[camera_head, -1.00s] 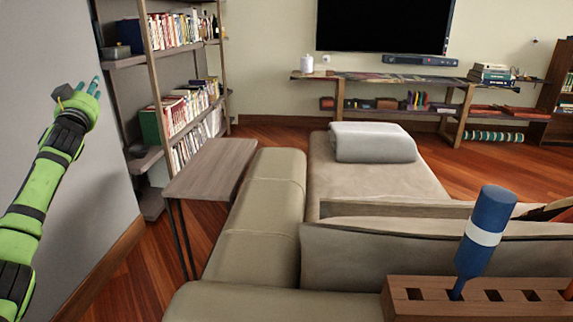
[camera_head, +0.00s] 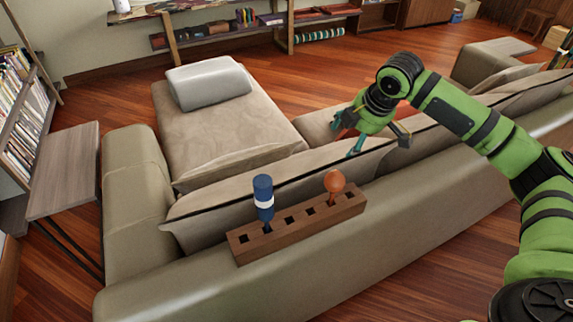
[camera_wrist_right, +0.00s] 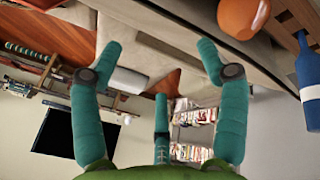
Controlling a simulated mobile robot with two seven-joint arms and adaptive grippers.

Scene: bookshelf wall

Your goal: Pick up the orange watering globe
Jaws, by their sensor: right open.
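The orange watering globe (camera_head: 334,181) stands upright in a slot near the right end of a brown wooden rack (camera_head: 302,229), on the back of the sofa. Its round head shows at the top right of the right wrist view (camera_wrist_right: 242,17). My right gripper (camera_head: 378,140) is open and empty, above the sofa back, to the right of the globe and apart from it. In the right wrist view its teal fingers (camera_wrist_right: 160,55) are spread with nothing between them. My left gripper is not in view.
A blue object with a white band (camera_head: 264,198) stands in the same rack, left of the globe; it shows in the right wrist view (camera_wrist_right: 309,80). The sofa cushions (camera_head: 250,168) rise just behind the rack. A small side table (camera_head: 64,172) stands at the left.

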